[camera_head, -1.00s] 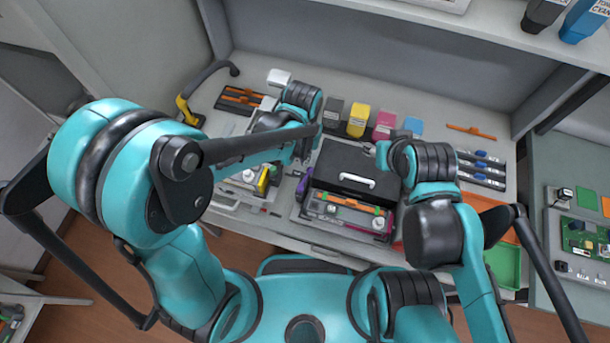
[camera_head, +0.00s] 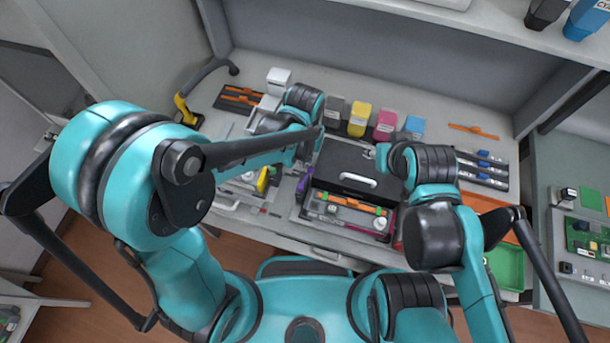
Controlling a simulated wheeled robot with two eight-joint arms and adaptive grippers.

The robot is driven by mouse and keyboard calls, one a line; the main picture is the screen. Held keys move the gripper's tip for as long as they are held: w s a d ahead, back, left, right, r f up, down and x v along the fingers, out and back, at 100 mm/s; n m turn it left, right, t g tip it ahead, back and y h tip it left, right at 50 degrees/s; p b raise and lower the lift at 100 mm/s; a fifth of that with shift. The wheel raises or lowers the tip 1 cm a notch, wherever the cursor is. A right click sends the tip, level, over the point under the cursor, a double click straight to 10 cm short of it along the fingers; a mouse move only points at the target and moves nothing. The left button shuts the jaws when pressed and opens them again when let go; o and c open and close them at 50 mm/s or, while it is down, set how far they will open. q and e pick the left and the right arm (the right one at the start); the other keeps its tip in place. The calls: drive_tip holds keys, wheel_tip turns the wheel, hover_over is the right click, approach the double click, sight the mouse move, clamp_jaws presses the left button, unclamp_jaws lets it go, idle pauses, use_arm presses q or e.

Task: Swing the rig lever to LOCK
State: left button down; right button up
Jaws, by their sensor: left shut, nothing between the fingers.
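The rig appears to be the dark unit at the front middle, with a black box (camera_head: 345,168) and a white handle (camera_head: 359,180) on it. An orange bar with green ends (camera_head: 350,203) lies along its front. I cannot make out the lever or its LOCK mark for certain. My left gripper (camera_head: 302,163) is shut and empty at the left side of the black box, partly hidden by my arm. A small purple and green part (camera_head: 302,187) shows just below it; contact is unclear. My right gripper (camera_head: 371,152) is small near the box's right back corner, its opening unclear.
Black, yellow (camera_head: 358,120), magenta (camera_head: 384,126) and cyan (camera_head: 413,126) cartridges stand behind the box. A yellow-handled black arm (camera_head: 186,106) and a dark tray (camera_head: 240,97) are at the back left. A green bin (camera_head: 506,267) is at the right.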

use_arm(q)
drive_tip(key=shift+d, duration=0.35)
drive_tip(key=shift+s+d, duration=0.15)
drive_tip(key=shift+d, duration=0.05)
drive_tip(key=shift+s+d, duration=0.1)
drive_tip(key=shift+d, duration=0.2)
drive_tip(key=shift+s+d, duration=0.1)
idle(0.4)
drive_tip(key=shift+s+d, duration=0.2)
drive_tip(key=shift+d, duration=0.2)
